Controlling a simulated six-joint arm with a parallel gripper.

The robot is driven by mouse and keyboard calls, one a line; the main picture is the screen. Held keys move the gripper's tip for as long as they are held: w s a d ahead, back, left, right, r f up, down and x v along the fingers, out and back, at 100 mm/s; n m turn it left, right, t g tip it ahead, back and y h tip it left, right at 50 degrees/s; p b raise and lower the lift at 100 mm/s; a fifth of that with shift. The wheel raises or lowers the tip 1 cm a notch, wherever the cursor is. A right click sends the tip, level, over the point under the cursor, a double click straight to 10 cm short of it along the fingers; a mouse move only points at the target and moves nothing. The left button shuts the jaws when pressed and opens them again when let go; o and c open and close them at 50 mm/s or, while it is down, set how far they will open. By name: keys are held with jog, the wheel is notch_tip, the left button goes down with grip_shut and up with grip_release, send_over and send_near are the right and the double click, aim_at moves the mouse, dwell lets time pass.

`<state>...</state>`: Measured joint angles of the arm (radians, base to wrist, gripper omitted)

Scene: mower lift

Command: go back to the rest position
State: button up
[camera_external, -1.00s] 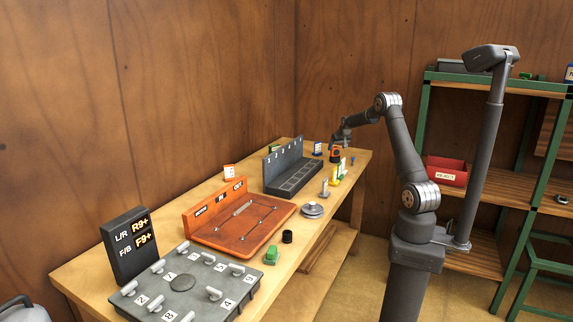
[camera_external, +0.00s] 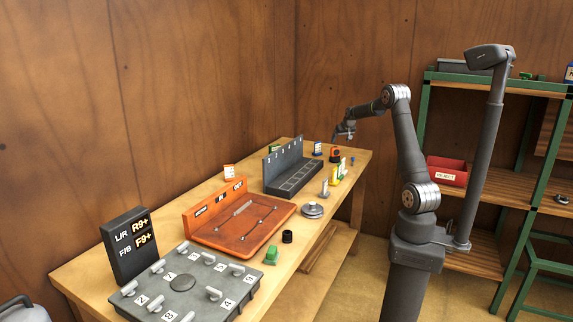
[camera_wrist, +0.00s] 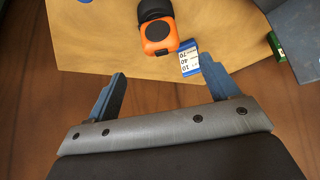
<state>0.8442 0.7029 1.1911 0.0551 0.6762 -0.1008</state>
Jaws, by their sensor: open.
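My gripper (camera_external: 345,137) is above the far end of the wooden workbench (camera_external: 84,281) in the external view. In the wrist view its two blue fingers (camera_wrist: 164,88) are spread wide apart with nothing between them. An orange and black device (camera_wrist: 157,33) stands on the bench beyond the fingertips. It also shows below the gripper in the external view (camera_external: 335,155). A small blue and white card (camera_wrist: 189,60) with numbers is near the right fingertip in the wrist view, apart from the fingers as far as I can tell.
A grey slotted rack (camera_external: 292,176) stands left of my gripper. A green shelf (camera_external: 436,76) with a red bin (camera_external: 447,171) is at right. Space above the bench is free.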

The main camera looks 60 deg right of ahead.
aim_at(336, 148)
jog(key=x, duration=1.1)
jog(key=shift+w+d+f, duration=0.1)
jog(key=shift+f, duration=0.15)
jog(key=shift+w+d, duration=0.1)
jog(key=shift+r, duration=1)
